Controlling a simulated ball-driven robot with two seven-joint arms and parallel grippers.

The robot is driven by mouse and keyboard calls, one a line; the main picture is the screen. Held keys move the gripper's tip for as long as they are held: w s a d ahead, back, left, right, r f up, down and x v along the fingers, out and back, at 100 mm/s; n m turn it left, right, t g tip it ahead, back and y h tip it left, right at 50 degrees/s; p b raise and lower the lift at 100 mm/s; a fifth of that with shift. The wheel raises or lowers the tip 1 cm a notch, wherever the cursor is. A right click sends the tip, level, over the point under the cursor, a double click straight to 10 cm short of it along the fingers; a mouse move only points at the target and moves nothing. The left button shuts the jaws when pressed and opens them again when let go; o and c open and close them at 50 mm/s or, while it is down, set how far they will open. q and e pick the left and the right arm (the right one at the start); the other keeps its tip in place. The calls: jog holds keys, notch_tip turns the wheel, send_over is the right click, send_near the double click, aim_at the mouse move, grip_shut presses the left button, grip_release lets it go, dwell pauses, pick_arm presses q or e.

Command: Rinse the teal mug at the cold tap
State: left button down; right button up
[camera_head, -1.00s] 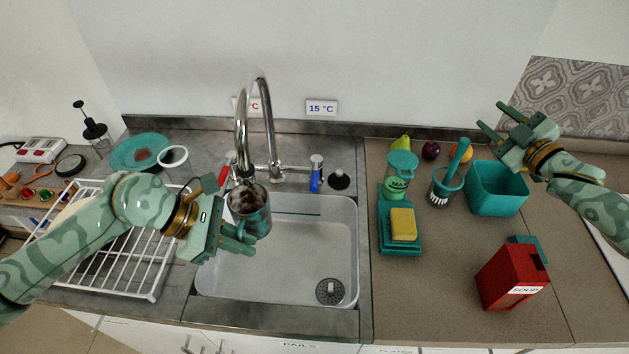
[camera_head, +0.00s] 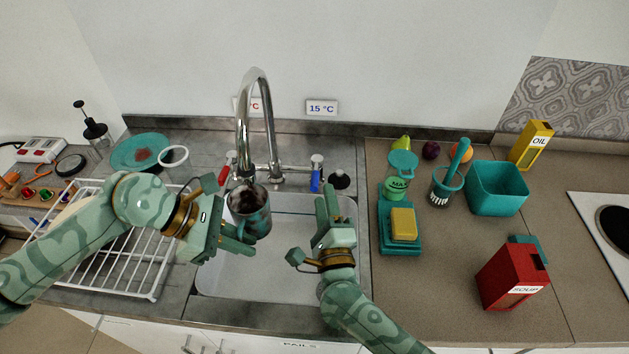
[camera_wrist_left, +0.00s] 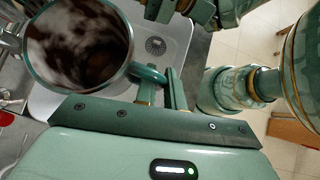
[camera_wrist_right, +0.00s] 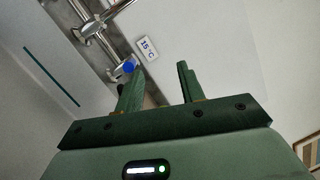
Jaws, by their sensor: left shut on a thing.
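The teal mug (camera_head: 263,222) is upright below the faucet spout (camera_head: 244,150), over the left part of the sink. Its inside shows dark brown stains in the left wrist view (camera_wrist_left: 80,45). My left gripper (camera_head: 238,240) is shut on the mug's handle (camera_wrist_left: 150,74). The cold tap's blue handle (camera_head: 316,181) is right of the spout, below the 15 °C sign (camera_head: 321,107). It also shows in the right wrist view (camera_wrist_right: 129,67). My right gripper (camera_head: 328,205) is open and empty over the sink's right side, pointing toward the cold tap and apart from it. No water stream is visible.
The red-handled tap (camera_head: 224,175) is left of the spout. A white dish rack (camera_head: 130,262) stands left of the sink (camera_head: 352,225). Right of it are a yellow sponge (camera_head: 404,224), a brush holder (camera_head: 445,188), a teal bin (camera_head: 497,190) and a red soup box (camera_head: 510,278).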

aim_at(315, 174)
notch_tip(315, 174, down, 4)
jog(key=s+a+m+g+h, duration=0.2)
jog(key=m+h, duration=0.1)
jog(key=m, duration=0.2)
jog(key=w, duration=1.1)
jog(key=shift+w+a+f, duration=0.1)
jog(key=shift+w+a, duration=0.15)
jog(key=shift+w, duration=0.15)
